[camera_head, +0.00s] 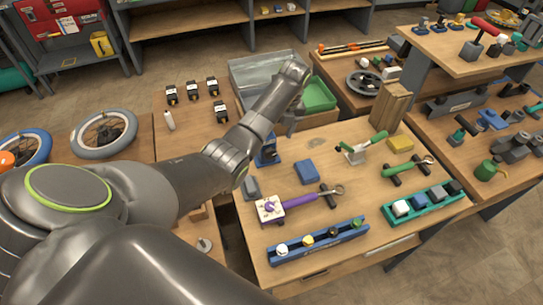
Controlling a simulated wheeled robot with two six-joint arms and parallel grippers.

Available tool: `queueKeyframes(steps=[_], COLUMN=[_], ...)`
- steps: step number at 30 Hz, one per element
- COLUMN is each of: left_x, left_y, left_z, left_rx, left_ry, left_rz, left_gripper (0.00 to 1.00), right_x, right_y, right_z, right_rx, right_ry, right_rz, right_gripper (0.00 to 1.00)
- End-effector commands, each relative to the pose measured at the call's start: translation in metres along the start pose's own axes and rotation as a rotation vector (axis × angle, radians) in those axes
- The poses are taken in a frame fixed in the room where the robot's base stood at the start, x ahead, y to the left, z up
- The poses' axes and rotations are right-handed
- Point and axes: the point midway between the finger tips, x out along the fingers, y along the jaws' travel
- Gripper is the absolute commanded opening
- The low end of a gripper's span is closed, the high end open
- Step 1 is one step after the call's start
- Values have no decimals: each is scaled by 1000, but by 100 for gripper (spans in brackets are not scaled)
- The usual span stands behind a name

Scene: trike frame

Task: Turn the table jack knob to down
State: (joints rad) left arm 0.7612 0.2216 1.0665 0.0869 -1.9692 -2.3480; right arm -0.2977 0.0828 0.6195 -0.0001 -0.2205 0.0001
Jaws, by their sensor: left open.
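My left arm comes in from the left and reaches over the workbench (332,235). My left gripper (298,104) is at its far end, beside the green bin, small and partly hidden by the wrist; it is open, and I see nothing in it. A white square block with a purple star-shaped piece (270,208) sits at the bench's left side, well below the gripper in the picture. A purple handle runs right from it. I cannot tell whether this is the table jack knob or which way it is set. My right gripper is not in view.
A blue rack (318,241) and a green rack (424,204) lie along the front edge. A green-handled clamp (356,152), a blue block (307,171) and a wooden block (391,106) stand on the bench. A green bin (319,95) is behind. Wheels (104,134) lie at left.

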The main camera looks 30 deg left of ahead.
Motion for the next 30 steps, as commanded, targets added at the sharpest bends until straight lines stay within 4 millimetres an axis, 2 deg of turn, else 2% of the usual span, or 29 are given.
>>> queueKeyframes(steps=[1,6,13,18,26,27,30], left_x=[12,46,81,92,93,93,93], left_y=[0,1,0,0,0,0,0], left_z=[-1,-1,0,0,0,0,0], left_rx=[0,1,1,1,1,1,1], left_ry=[2,3,1,-1,-1,-1,-1], left_rz=[2,3,1,-1,-1,-1,-1], left_gripper=[62,62,62,62,62,60,47], right_x=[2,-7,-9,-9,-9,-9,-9], right_y=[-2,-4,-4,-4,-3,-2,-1], right_z=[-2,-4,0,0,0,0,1], right_rx=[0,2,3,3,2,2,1], right_ry=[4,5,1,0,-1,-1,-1], right_rz=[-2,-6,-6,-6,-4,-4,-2], right_gripper=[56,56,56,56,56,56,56])
